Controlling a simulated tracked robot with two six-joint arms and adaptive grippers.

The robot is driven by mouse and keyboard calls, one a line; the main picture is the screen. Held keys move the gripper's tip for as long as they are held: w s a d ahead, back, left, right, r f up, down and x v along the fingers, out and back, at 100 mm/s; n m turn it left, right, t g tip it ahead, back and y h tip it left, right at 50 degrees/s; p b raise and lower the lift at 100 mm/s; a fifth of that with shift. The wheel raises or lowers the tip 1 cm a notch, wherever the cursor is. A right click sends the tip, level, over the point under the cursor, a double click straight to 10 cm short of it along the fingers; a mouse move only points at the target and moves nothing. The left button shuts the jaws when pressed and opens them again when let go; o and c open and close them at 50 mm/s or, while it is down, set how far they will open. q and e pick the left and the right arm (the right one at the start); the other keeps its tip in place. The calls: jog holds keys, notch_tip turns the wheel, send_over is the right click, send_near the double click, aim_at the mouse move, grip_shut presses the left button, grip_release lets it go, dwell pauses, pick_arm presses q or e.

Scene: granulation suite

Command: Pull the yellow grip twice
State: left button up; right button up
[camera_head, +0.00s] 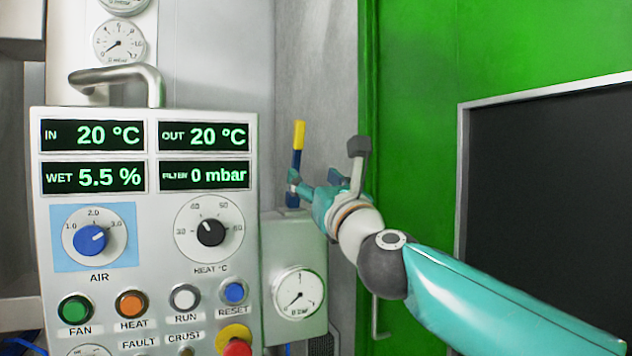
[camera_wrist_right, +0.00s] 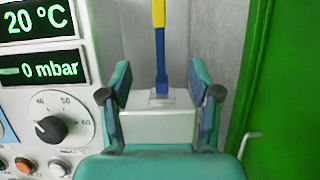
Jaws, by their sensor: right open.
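The yellow grip (camera_head: 299,134) is the top part of an upright lever with a blue lower shaft (camera_head: 295,165). The lever rises from a grey box (camera_head: 292,240) beside the control panel. In the right wrist view the yellow grip (camera_wrist_right: 158,12) is cut off by the top edge. My right gripper (camera_head: 296,184) is open and empty, level with the lower blue shaft and below the yellow part. In the wrist view the shaft shows between its two fingers (camera_wrist_right: 162,84); I cannot tell whether it lies within their reach. My left gripper is out of view.
The control panel (camera_head: 146,203), with knobs, buttons and displays, stands left of the lever. A pressure gauge (camera_head: 298,292) is on the grey box's front. A green door (camera_head: 415,110) with a dark window (camera_head: 555,180) is on the right.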

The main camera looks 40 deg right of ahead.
jog(key=b+v, duration=0.2)
jog(key=v, duration=0.7)
jog(key=shift+s+d, duration=0.1)
jog(key=shift+d, duration=0.05)
dwell(0.5)
